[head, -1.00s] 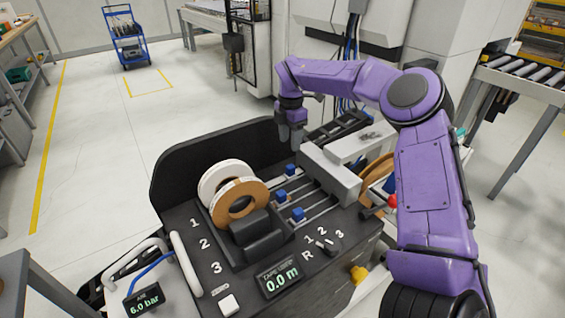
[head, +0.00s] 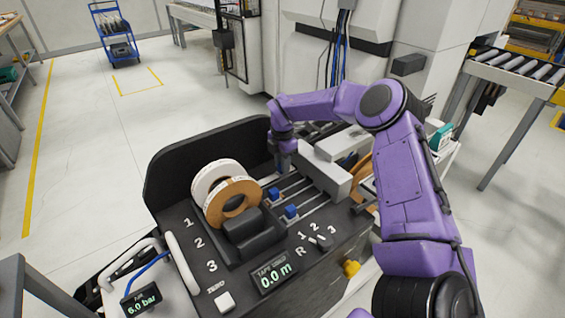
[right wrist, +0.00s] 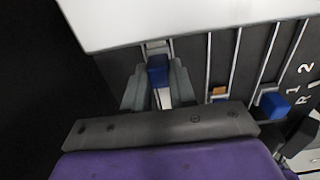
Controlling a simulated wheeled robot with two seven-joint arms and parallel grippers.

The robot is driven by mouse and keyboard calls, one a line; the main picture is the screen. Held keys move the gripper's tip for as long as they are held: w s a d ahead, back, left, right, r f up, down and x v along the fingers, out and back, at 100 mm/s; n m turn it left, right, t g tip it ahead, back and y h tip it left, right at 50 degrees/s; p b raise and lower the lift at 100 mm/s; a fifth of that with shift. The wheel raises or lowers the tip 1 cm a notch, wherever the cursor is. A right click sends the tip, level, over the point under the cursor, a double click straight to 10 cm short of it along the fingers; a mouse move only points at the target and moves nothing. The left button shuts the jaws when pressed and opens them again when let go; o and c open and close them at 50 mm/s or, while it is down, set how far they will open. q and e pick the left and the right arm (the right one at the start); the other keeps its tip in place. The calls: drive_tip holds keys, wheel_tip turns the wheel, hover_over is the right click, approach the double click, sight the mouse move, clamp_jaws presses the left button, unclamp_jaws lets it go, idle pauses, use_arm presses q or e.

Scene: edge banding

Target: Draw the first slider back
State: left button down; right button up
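The slider unit (head: 298,214) is a dark panel with parallel light rails and blue slider knobs. Two knobs show clearly in the head view: the middle one (head: 274,194) and the nearest one (head: 291,211). The first slider's blue knob (right wrist: 158,70) is at the far rail, between the fingers of my right gripper (right wrist: 159,84) in the right wrist view. The fingers stand close on both sides of it; whether they press on it I cannot tell. In the head view my right gripper (head: 284,160) points down and hides that knob. My left gripper is not in view.
Tape rolls (head: 236,203) stand left of the sliders, against a black guard (head: 190,165). A pale block (head: 325,172) lies just right of the gripper, at the rails' far ends. A display (head: 272,277) reads 0.0 m. A selector knob (head: 322,242) sits by the marks R, 1, 2, 3.

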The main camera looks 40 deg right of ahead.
drive_tip(key=a+b, duration=0.1)
drive_tip(key=a, duration=0.2)
drive_tip(key=a+b, duration=0.1)
drive_tip(key=a, duration=0.2)
drive_tip(key=w+a+b, duration=0.1)
drive_tip(key=a+b, duration=0.1)
drive_tip(key=a, duration=0.1)
clamp_jaws()
drive_tip(key=shift+a, duration=0.15)
drive_tip(key=o, duration=0.9)
unclamp_jaws()
drive_tip(key=shift+c, duration=0.2)
drive_tip(key=shift+o, duration=0.3)
drive_tip(key=shift+a, duration=0.15)
drive_tip(key=shift+r, duration=0.15)
wheel_tip(320, 180, up, 10)
drive_tip(key=b, duration=0.1)
drive_tip(key=shift+r, duration=0.2)
